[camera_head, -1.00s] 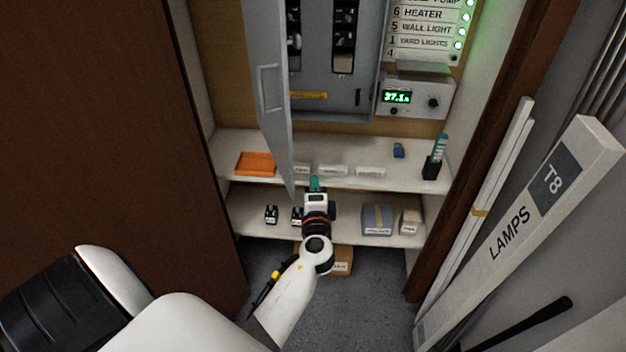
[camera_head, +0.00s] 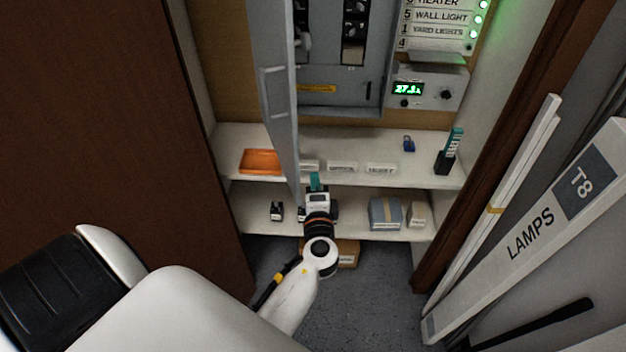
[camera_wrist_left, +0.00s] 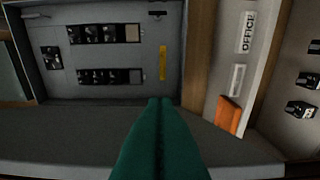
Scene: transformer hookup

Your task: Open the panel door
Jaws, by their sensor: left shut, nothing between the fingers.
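The grey panel door (camera_head: 275,100) stands swung outward on the left side of the grey electrical panel (camera_head: 330,98), whose breakers show. In the left wrist view the open panel (camera_wrist_left: 95,75) fills the upper left, and the door (camera_wrist_left: 75,140) shows as a grey band along the bottom. My left gripper (camera_head: 315,181) has teal fingers pressed together, empty, just right of the door's lower edge. The fingers also show in the left wrist view (camera_wrist_left: 160,105), overlapping the door band. I cannot tell whether they touch it. My right gripper is not in view.
An upper shelf (camera_head: 225,142) holds an orange tray (camera_head: 260,162), labels and a black holder (camera_head: 445,160). A lower shelf holds small boxes. A display unit (camera_head: 425,90) sits right of the panel. A long lamp box (camera_head: 530,235) leans at right. A brown door (camera_head: 95,120) stands left.

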